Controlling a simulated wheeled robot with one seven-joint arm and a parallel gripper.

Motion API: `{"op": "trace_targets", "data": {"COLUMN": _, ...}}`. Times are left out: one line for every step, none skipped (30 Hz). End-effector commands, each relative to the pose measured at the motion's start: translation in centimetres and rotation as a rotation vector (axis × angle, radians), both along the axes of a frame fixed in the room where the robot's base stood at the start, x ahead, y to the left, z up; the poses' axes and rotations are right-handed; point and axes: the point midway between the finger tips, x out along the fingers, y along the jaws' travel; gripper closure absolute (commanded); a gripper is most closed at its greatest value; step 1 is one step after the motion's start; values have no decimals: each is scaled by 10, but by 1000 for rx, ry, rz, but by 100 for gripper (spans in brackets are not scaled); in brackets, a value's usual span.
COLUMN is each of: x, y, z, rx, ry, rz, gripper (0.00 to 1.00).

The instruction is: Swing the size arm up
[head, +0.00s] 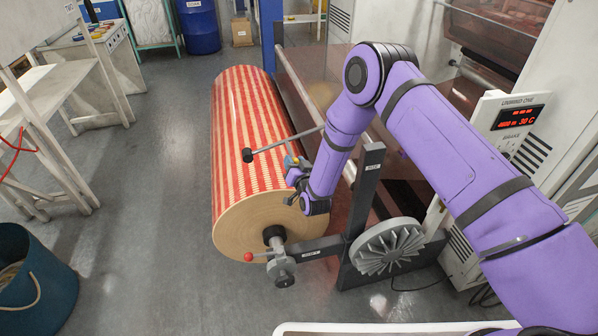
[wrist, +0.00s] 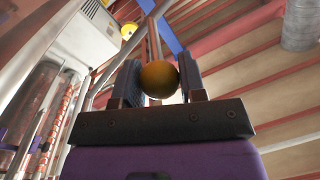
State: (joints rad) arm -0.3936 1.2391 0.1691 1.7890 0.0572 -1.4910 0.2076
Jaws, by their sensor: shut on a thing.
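A thin grey rod (head: 285,143), which looks like the size arm, slants across the side of the large red-and-white striped roll (head: 247,130). A black end piece (head: 247,155) is at its lower left end. Its other end is hidden behind my arm. My gripper (head: 294,172) is at the roll's right side, near its front end, a little below the rod. In the wrist view, my gripper (wrist: 158,82) is shut on an amber ball knob (wrist: 158,79) between its two dark fingers. I cannot see clearly how the knob joins the rod.
A dark post (head: 363,200) and a grey finned disc (head: 387,246) stand just right of the roll. A red-knobbed lever (head: 250,256) is at the roll's core. A control box (head: 510,120) with a red display is at right. The floor left of the roll is clear.

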Motion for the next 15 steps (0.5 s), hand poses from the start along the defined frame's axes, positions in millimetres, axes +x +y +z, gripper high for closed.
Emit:
{"op": "trace_targets", "data": {"x": 0, "y": 2, "z": 14, "rx": 45, "ry": 9, "rz": -1, "gripper": 100}}
{"op": "trace_targets", "data": {"x": 0, "y": 3, "z": 21, "rx": 70, "ry": 16, "rz": -1, "gripper": 100}}
{"op": "trace_targets", "data": {"x": -1, "y": 5, "z": 30, "rx": 107, "ry": 26, "rz": -2, "gripper": 100}}
{"op": "trace_targets", "data": {"x": -1, "y": 5, "z": 37, "rx": 132, "ry": 33, "rz": -2, "gripper": 100}}
{"op": "trace_targets", "data": {"x": -1, "y": 6, "z": 44, "rx": 159, "ry": 41, "rz": -2, "gripper": 100}}
{"op": "trace_targets", "data": {"x": -1, "y": 6, "z": 52, "rx": 194, "ry": 51, "rz": -2, "gripper": 100}}
{"op": "trace_targets", "data": {"x": -1, "y": 7, "z": 59, "rx": 219, "ry": 58, "rz": -2, "gripper": 100}}
{"op": "trace_targets", "data": {"x": -1, "y": 7, "z": 66, "rx": 246, "ry": 65, "rz": -1, "gripper": 100}}
{"op": "trace_targets", "data": {"x": -1, "y": 6, "z": 74, "rx": 278, "ry": 75, "rz": -3, "gripper": 100}}
{"op": "trace_targets", "data": {"x": -1, "y": 6, "z": 80, "rx": 302, "ry": 82, "rz": -2, "gripper": 100}}
{"op": "trace_targets", "data": {"x": -1, "y": 6, "z": 86, "rx": 325, "ry": 88, "rz": -1, "gripper": 100}}
{"op": "trace_targets", "data": {"x": -1, "y": 5, "z": 94, "rx": 354, "ry": 97, "rz": -2, "gripper": 100}}
{"op": "trace_targets", "data": {"x": 0, "y": 4, "z": 99, "rx": 376, "ry": 104, "rz": -2, "gripper": 100}}
{"op": "trace_targets", "data": {"x": 0, "y": 4, "z": 105, "rx": 395, "ry": 109, "rz": -1, "gripper": 100}}
{"op": "trace_targets", "data": {"x": 0, "y": 3, "z": 110, "rx": 422, "ry": 118, "rz": -1, "gripper": 100}}
